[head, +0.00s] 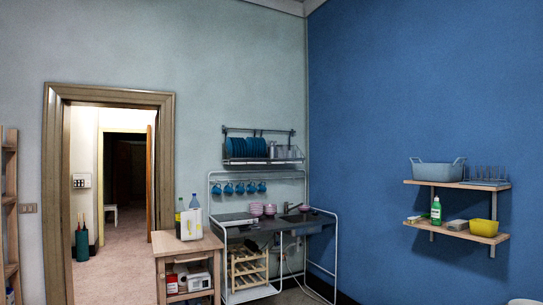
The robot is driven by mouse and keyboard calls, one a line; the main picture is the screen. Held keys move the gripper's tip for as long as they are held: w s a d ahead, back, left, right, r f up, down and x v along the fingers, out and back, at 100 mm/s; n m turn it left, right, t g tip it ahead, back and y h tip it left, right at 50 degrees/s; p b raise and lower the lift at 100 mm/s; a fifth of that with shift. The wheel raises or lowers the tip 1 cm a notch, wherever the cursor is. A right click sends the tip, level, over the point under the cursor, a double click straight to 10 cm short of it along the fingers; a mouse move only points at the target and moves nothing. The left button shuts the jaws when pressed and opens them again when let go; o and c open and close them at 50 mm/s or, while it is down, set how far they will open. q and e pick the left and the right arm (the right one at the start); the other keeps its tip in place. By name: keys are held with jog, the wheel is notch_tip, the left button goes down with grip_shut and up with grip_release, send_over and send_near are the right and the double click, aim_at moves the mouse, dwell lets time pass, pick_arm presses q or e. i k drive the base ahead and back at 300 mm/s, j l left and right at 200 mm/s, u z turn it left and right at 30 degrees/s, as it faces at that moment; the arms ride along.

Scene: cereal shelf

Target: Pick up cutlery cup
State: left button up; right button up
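I cannot make out a cutlery cup for certain at this distance. The wall rack (262,160) above the kitchen unit holds blue plates (247,147) and, to their right, small grey upright shapes (284,152) too small to identify. Blue mugs (240,188) hang from a rail below it. Neither of my grippers shows in the head view, so whether they are open or shut is hidden.
The kitchen unit (270,237) with pink bowls (263,210) stands in the corner. A wooden cart (182,245) with bottles is left of it. Two wall shelves (456,184) with a blue tub (437,175) and yellow bowl (484,227) are right. An open doorway (110,190) is left.

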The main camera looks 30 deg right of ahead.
aim_at(272, 150)
jog(key=i+l+z, duration=0.65)
jog(key=i, duration=0.2)
jog(key=i+l+z, duration=0.15)
jog(key=i+z, duration=0.15)
jog(key=i, duration=0.2)
jog(key=i+z, duration=0.3)
jog(key=i, duration=0.2)
jog(key=i+l, duration=0.1)
jog(key=i, duration=0.6)
jog(key=i+u, duration=0.1)
jog(key=i, duration=0.6)
jog(key=i+l+u, duration=0.2)
jog(key=i+u, duration=0.2)
jog(key=i, duration=0.2)
jog(key=i+l+u, duration=0.45)
jog(key=i, duration=0.15)
jog(key=i+l+u, duration=0.4)
jog(key=i+l, duration=0.1)
jog(key=l, duration=0.1)
